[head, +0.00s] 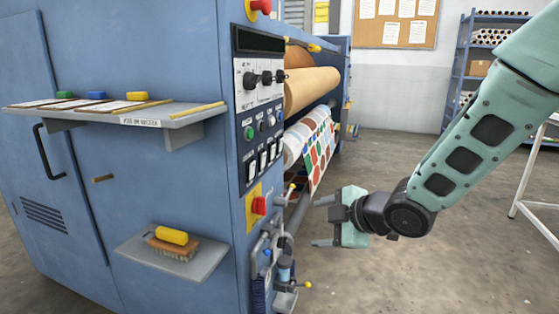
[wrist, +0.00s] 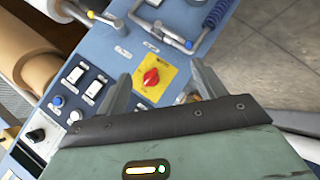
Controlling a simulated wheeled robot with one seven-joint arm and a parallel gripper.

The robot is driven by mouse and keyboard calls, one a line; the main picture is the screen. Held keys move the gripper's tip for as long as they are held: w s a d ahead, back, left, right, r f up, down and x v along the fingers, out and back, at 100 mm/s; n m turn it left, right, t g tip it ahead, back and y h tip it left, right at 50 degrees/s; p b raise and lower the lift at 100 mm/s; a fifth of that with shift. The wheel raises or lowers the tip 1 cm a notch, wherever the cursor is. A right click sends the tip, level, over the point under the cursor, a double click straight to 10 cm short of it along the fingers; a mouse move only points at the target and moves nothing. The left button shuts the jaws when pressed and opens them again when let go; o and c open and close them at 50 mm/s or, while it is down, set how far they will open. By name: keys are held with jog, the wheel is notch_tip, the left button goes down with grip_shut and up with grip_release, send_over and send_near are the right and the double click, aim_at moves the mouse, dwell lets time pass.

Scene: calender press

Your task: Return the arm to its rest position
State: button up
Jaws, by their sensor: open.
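My gripper (head: 318,222) is open and empty in the head view, held in the air to the right of the blue press (head: 90,150). Its two fingers point left toward the control panel (head: 262,110). In the wrist view my gripper (wrist: 160,92) shows its two fingers spread apart, with a red knob (wrist: 151,78) on a yellow plate visible between them, further off. The same red knob shows in the head view (head: 259,205), apart from the fingertips. My arm reaches in from the upper right.
Patterned sheet (head: 310,145) hangs from the press rollers (head: 312,88). Pipes and handles (head: 275,265) stick out low on the press corner. A shelf (head: 165,115) and a lower ledge with a brush (head: 175,248) are on its side. The floor at right is clear before a white frame (head: 525,180).

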jog(key=s+d+m+g+h, duration=0.2)
jog(key=s+m+g+h, duration=0.3)
jog(key=s, duration=1.1)
jog(key=s+d+m+g+h, duration=0.2)
jog(key=s+m+g, duration=0.35)
jog(key=s, duration=0.95)
notch_tip(320, 180, up, 34)
jog(key=m+t+p, duration=0.1)
jog(key=t+p, duration=0.1)
jog(key=p, duration=3.1)
jog(key=shift+w+d+p, duration=0.15)
jog(key=shift+w+p, duration=0.15)
jog(key=shift+p, duration=0.05)
jog(key=shift+f, duration=0.1)
